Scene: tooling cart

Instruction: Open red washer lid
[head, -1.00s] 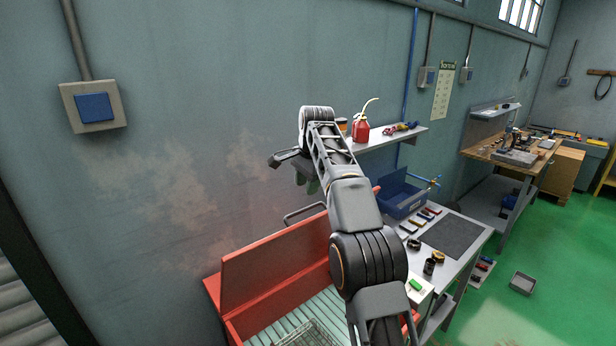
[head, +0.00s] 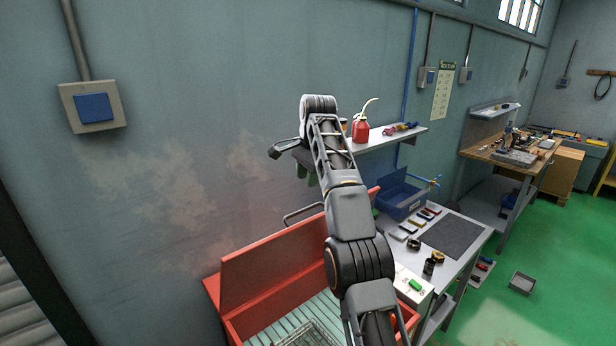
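The red washer (head: 213,290) stands at the bottom centre of the head view, against the wall. Its red lid (head: 265,258) stands raised at the back, and the ribbed pale green inside (head: 283,325) shows with a wire basket (head: 305,336) in it. A grey bar handle (head: 303,211) sits at the lid's top edge. My gripper (head: 277,152) is in the air above and behind the lid, near the wall, apart from the handle. It is small and partly hidden by my arm, so I cannot tell whether its fingers are open. My arm covers the washer's right part.
A wall shelf (head: 385,141) with a red oil can (head: 361,129) is just right of my gripper. A grey work table (head: 470,220) with a blue box (head: 402,197) and small parts stands right of the washer.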

